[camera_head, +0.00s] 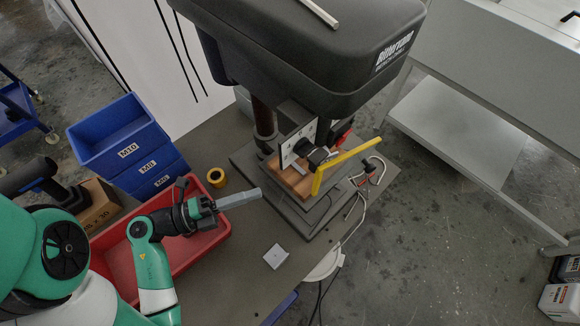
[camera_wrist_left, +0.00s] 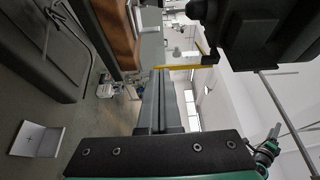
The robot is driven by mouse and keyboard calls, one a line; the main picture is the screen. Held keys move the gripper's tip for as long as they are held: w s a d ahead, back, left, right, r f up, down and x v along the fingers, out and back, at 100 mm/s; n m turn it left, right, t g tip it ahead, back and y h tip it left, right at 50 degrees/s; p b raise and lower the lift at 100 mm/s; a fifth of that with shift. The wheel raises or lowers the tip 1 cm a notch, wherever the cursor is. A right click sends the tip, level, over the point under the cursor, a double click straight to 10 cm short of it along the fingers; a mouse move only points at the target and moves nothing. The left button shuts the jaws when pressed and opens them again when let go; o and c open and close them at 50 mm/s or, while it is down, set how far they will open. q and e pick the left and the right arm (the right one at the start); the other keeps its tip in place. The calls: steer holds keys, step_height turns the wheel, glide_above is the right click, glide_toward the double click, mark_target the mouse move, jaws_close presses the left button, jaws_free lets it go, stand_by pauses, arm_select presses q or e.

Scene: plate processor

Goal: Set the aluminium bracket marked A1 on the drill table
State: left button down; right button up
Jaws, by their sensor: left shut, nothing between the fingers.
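A small light-grey metal piece (camera_head: 275,256), probably the bracket, lies on the bench top in front of the drill press. It also shows at the left of the left wrist view (camera_wrist_left: 38,138), bent, with a small cross mark; I cannot read A1 on it. The drill table carries a brown wooden block (camera_head: 289,184), partly hidden by the drill head and yellow bar. My left gripper (camera_head: 256,193) is shut and empty, its long grey fingers together, above the bench to the left of the drill. The fingers (camera_wrist_left: 158,103) also fill the middle of the wrist view. My right gripper is not in view.
The black drill press (camera_head: 330,60) stands behind, with a yellow bar (camera_head: 346,166) jutting right. A red bin (camera_head: 126,277) is under my left arm. Cables (camera_head: 352,212) lie at the right edge.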

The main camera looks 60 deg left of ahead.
arm_select(q)
steer(key=w, duration=0.3)
steer(key=w+d, duration=0.1)
steer(key=w, duration=0.2)
steer(key=w+b, duration=0.1)
steer(key=w, duration=0.3)
steer(key=shift+d, duration=0.25)
steer(key=w+a, duration=0.2)
steer(key=w, duration=0.1)
steer(key=shift+a+b, duration=0.1)
steer(key=shift+b, duration=0.3)
steer(key=shift+w+a, duration=0.2)
steer(key=shift+w+a+r+p, duration=0.3)
steer(key=shift+w+p, duration=0.1)
steer(key=shift+p, duration=0.5)
steer(key=shift+w+a+f+p, duration=0.1)
steer(key=shift+w+a+p, duration=0.1)
steer(key=shift+w+p, duration=0.1)
steer(key=shift+w+a+f, duration=0.1)
steer(key=shift+w+f, duration=0.05)
steer(key=shift+f, duration=0.1)
